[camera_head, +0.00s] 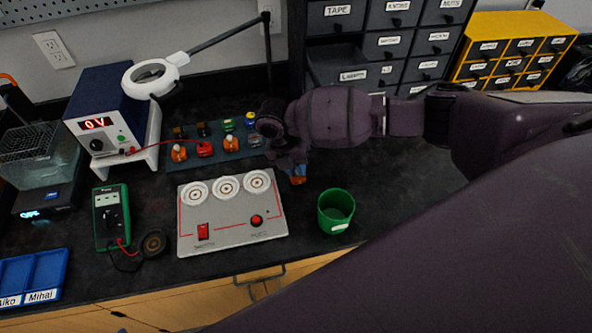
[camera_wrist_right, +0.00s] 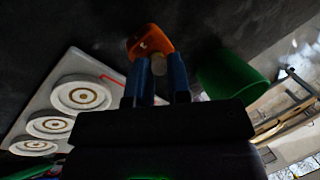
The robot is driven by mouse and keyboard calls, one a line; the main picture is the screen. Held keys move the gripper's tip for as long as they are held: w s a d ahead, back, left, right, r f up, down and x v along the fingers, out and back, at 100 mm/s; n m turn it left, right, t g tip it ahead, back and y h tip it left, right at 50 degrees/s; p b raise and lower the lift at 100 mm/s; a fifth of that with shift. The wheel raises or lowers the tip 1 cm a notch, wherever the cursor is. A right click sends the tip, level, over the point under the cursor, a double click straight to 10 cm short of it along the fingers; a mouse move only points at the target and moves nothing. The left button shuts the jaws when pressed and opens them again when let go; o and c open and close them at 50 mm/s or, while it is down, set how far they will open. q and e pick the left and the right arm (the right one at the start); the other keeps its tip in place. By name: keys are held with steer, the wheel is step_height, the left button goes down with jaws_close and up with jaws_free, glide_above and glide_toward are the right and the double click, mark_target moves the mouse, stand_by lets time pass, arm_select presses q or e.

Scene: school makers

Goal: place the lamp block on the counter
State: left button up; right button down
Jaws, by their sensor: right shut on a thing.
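My right gripper (camera_head: 297,172) is above the dark counter (camera_head: 350,260), between the grey panel and the green cup. Its blue fingers (camera_wrist_right: 160,75) are shut on the lamp block (camera_wrist_right: 149,41), an orange block with a pale round bulb on the side facing the wrist. In the head view only a small orange part of the lamp block (camera_head: 298,181) shows below the fingers. I cannot tell whether it touches the counter. My left gripper is not in view.
The grey panel (camera_head: 232,222) with three white round sockets lies left of the gripper. A green cup (camera_head: 336,212) stands to the right. Several coloured blocks sit on a mat (camera_head: 258,160) behind the panel. The counter right of the cup looks partly clear, with my arm above it.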

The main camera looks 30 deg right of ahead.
steer(key=shift+f, duration=0.8)
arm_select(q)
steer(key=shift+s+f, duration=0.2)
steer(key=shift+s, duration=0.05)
arm_select(e)
steer(key=shift+f, duration=0.15)
steer(key=c, duration=1.1)
jaws_free()
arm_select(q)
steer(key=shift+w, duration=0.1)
